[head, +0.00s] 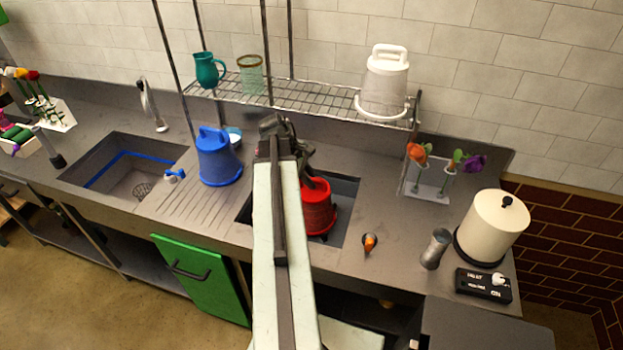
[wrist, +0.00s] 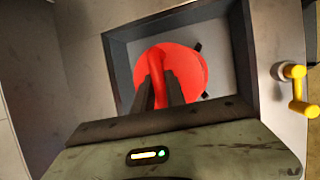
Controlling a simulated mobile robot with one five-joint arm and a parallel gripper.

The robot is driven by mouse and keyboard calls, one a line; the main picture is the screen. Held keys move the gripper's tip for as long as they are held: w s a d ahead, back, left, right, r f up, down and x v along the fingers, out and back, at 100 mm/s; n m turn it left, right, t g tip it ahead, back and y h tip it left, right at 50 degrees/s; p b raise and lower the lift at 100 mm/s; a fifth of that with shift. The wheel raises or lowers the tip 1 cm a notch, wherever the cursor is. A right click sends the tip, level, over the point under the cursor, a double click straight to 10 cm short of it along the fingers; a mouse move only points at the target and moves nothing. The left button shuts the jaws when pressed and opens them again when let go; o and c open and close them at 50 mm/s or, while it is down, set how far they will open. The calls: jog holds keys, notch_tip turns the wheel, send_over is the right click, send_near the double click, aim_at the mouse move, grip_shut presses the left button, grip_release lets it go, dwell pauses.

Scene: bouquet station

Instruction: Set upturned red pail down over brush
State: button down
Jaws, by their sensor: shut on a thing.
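The red pail (head: 318,208) is upturned, its closed end up and its wide rim down, at the right sink basin (head: 347,190). In the wrist view the pail (wrist: 190,70) shows from above inside the basin outline. My gripper (wrist: 158,88) is shut on the pail's handle (wrist: 155,62). In the head view my arm hides most of the gripper. I cannot tell whether the rim touches the basin floor. I cannot make out the brush; small dark bits (wrist: 198,47) show beside the pail in the wrist view.
A blue pail (head: 217,160) stands upturned left of my arm. An orange-tipped knob (head: 369,242), a metal cup (head: 436,248) and a cream canister (head: 492,226) stand to the right.

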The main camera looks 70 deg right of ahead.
jog(key=shift+f, duration=0.15)
jog(key=c, duration=1.3)
grip_release()
jog(key=p+v, duration=0.7)
jog(key=shift+w+r, duration=0.15)
jog(key=shift+r, duration=0.2)
jog(key=shift+a, duration=0.15)
